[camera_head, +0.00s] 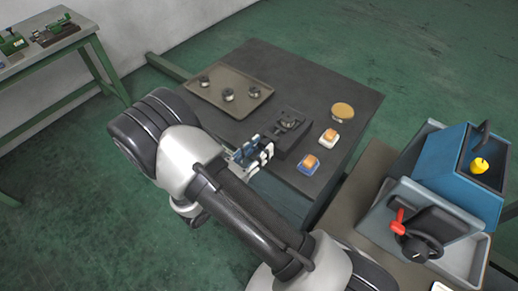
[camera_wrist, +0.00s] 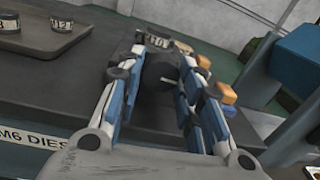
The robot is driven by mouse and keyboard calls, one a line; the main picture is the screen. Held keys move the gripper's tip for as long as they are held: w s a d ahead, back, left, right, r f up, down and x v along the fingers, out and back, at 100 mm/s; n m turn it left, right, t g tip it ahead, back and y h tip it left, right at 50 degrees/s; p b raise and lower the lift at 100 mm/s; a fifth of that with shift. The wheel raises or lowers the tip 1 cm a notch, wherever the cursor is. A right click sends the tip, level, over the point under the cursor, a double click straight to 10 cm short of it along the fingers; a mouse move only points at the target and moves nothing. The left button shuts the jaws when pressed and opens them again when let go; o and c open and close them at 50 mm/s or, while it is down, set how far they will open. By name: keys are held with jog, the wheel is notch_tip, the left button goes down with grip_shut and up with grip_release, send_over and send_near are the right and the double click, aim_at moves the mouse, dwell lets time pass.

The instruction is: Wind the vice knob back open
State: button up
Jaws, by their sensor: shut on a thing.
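The vice (camera_head: 291,126) is a small dark block on the dark table. My gripper (camera_head: 262,152) is at its near left side, with blue and pale fingers. In the wrist view the fingers of my gripper (camera_wrist: 160,78) close on the vice knob (camera_wrist: 161,66), a dark rounded piece with a thin light bar at its right. In the head view my gripper hides the knob. A part marked with numbers (camera_wrist: 157,40) shows just behind the knob. How far open the vice jaws are, I cannot tell.
A tray (camera_head: 262,92) with several dark round dies stands at the table's back left. Two orange-topped blocks (camera_head: 309,162) and a tan round disc (camera_head: 343,111) lie to the right of the vice. A blue machine (camera_head: 430,165) with a red-handled wheel stands at the right.

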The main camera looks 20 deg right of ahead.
jog(key=c, duration=0.3)
jog(key=shift+c, duration=0.2)
jog(key=shift+n+p, duration=0.3)
jog(key=shift+n, duration=0.1)
jog(key=n+p, duration=0.2)
jog(key=n, duration=0.2)
jog(key=n+p, duration=0.2)
jog(key=n, duration=0.2)
jog(key=shift+n+t, duration=0.3)
jog(key=shift+t, duration=0.1)
jog(key=n+p, duration=0.1)
jog(key=n, duration=0.3)
jog(key=shift+n, duration=0.4)
jog(key=n+p, duration=0.1)
jog(key=n, duration=0.4)
jog(key=shift+f+t, duration=0.1)
jog(key=shift+t, duration=0.2)
jog(key=shift+d, duration=0.1)
jog(key=shift+s, duration=0.1)
